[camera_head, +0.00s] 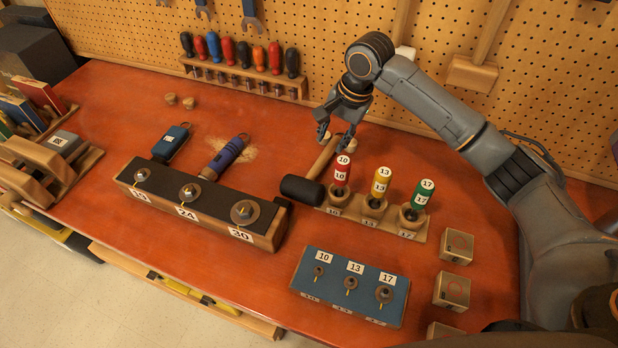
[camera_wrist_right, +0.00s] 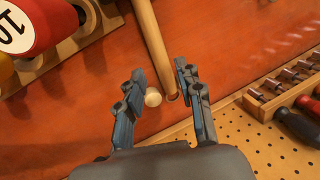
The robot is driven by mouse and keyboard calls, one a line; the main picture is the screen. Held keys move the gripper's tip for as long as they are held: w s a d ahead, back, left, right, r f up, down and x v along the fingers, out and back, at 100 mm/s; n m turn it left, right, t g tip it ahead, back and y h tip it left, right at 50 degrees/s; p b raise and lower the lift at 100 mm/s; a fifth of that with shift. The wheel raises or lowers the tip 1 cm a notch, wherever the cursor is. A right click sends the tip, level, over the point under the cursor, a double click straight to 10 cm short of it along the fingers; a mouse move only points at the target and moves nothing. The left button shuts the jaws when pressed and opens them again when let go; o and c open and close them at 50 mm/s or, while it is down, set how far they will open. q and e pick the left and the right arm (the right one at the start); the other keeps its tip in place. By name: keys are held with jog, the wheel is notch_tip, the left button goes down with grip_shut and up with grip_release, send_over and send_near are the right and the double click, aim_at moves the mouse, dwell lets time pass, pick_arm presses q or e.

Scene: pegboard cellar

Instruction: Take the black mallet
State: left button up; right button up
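The black mallet has a dark cylindrical head (camera_head: 302,190) lying on the red workbench, just left of the screwdriver block. Its wooden handle (camera_head: 323,158) points away toward the pegboard. My right gripper (camera_head: 336,137) is open, pointing down around the far end of the handle. In the right wrist view my right gripper (camera_wrist_right: 161,76) has a finger on each side of the wooden handle (camera_wrist_right: 152,40), with a gap to both; the mallet head is outside that view. I cannot tell the exact height of the fingertips over the handle. My left gripper is not in view.
The wooden block (camera_head: 372,216) with red, yellow and green screwdrivers stands close right of the mallet. A black-topped socket block (camera_head: 222,206) is at its left. A screwdriver rack (camera_head: 250,80) stands at the back. A pale round knob (camera_wrist_right: 153,97) lies beside the handle end.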

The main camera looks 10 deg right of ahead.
aim_at(326, 155)
jog(key=shift+x, duration=0.95)
jog(key=x, duration=0.2)
jog(key=p+x, duration=0.1)
jog(key=x, duration=0.1)
jog(key=shift+w+d+f, duration=0.15)
jog(key=shift+w+f, duration=0.05)
jog(key=shift+f, duration=0.2)
jog(key=shift+w+f, duration=0.1)
jog(key=shift+f, duration=0.25)
jog(key=shift+r, duration=0.1)
grip_shut()
